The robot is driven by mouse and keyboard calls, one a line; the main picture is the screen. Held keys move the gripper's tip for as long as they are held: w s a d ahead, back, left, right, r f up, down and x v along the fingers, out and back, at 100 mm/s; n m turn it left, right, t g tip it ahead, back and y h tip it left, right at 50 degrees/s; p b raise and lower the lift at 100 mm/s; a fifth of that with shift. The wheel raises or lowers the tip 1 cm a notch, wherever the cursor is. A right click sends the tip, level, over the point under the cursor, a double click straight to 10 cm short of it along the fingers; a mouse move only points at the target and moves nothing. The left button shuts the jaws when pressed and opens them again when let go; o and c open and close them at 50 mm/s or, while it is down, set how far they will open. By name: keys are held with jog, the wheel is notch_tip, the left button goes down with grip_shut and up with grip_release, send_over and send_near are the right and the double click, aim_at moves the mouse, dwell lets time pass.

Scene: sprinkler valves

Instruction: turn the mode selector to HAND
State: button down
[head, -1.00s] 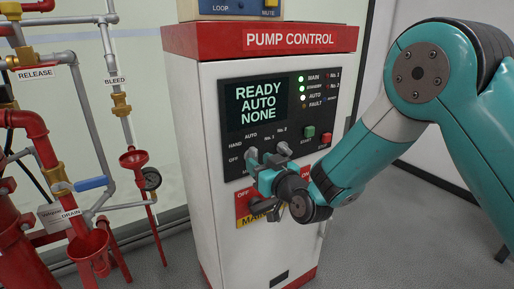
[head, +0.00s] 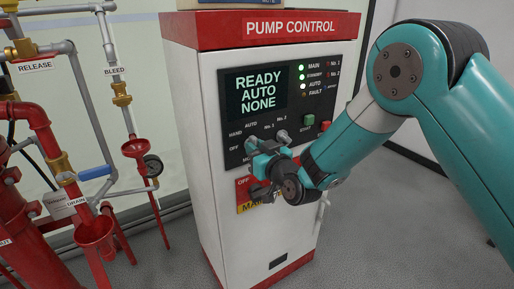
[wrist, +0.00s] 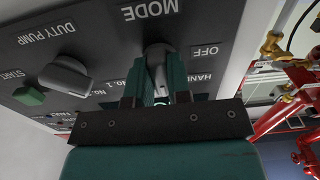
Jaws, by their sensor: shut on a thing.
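The mode selector (wrist: 158,55) is a grey knob under the upside-down MODE label in the wrist view. My gripper (wrist: 155,88) has its two dark teal fingers on either side of the knob and is shut on it. Which way the knob points is hard to tell behind the fingers. The labels OFF and HAND lie to its right in that view. In the head view my gripper (head: 256,151) is at the lower left of the control panel (head: 304,85) and hides most of the knob. The display (head: 257,92) reads READY AUTO NONE.
The duty pump knob (wrist: 66,75) is close beside the selector, with the green start button (wrist: 28,95) beyond it. A red and yellow switch plate (head: 243,191) is just below my gripper. Red and grey sprinkler pipes (head: 78,140) stand left of the white cabinet (head: 215,230).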

jog(key=shift+f+b, duration=0.1)
jog(key=shift+b, duration=0.25)
jog(key=n+b, duration=0.3)
jog(key=shift+n+b, duration=0.3)
jog(key=shift+b, duration=0.2)
jog(key=shift+n+b, duration=1.5)
jog(key=shift+b, duration=0.15)
jog(key=shift+w+r, duration=0.1)
jog(key=shift+r, duration=0.1)
jog(key=shift+f, duration=0.1)
